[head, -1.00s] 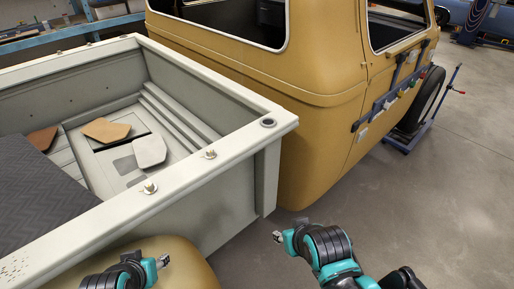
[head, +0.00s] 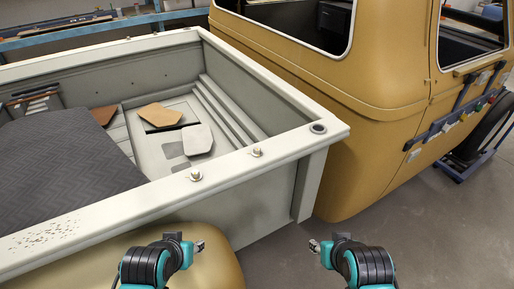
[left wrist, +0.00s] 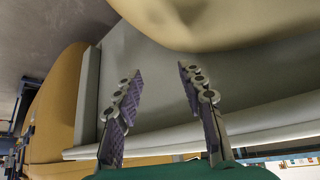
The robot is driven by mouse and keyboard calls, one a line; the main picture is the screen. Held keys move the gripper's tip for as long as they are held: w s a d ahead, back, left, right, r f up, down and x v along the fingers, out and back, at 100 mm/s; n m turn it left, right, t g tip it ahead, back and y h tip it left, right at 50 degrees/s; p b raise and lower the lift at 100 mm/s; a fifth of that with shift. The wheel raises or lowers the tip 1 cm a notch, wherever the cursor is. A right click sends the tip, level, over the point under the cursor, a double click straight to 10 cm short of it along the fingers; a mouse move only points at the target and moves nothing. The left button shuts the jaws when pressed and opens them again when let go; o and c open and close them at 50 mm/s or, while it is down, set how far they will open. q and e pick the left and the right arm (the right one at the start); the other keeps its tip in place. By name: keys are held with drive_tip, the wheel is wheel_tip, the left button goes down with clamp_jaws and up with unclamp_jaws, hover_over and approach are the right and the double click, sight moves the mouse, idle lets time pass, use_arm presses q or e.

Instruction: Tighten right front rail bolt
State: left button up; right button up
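The pale grey truck-bed rail (head: 110,213) runs diagonally across the head view. Two bolts with round washers stand on its top, one farther right (head: 257,152) and one nearer (head: 195,175). My left gripper (head: 199,246) is in front of the rail, over the tan fender, apart from both bolts. In the left wrist view its two purple-padded fingers (left wrist: 157,78) are spread with nothing between them. My right gripper (head: 314,245) is low, over the floor by the rail's right end, apart from the bolts. Its fingers are too small to tell open from shut.
A dark ringed hole (head: 318,128) is at the rail's corner. The tan cab (head: 370,110) stands close behind the bed. The tan fender (head: 120,255) bulges below the rail. A dark mat (head: 70,155) and loose panels (head: 160,115) lie inside the bed. Floor is clear at lower right.

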use_arm(q)
drive_tip(key=w+d+r+g+p, duration=0.1)
drive_tip(key=w+d+r+p, duration=0.2)
drive_tip(key=w+r+p, duration=0.5)
wheel_tip(320, 180, up, 11)
drive_tip(key=n+g+p, duration=0.3)
drive_tip(key=g+p, duration=0.3)
drive_tip(key=p, duration=0.7)
hover_over(257, 148)
drive_tip(key=shift+s+a+r, duration=0.1)
drive_tip(key=shift+a+r, duration=0.05)
drive_tip(key=shift+r, duration=0.05)
drive_tip(key=shift+d+f, duration=0.2)
drive_tip(key=shift+f, duration=0.35)
wheel_tip(257, 148, down, 7)
drive_tip(key=shift+f, duration=0.1)
clamp_jaws()
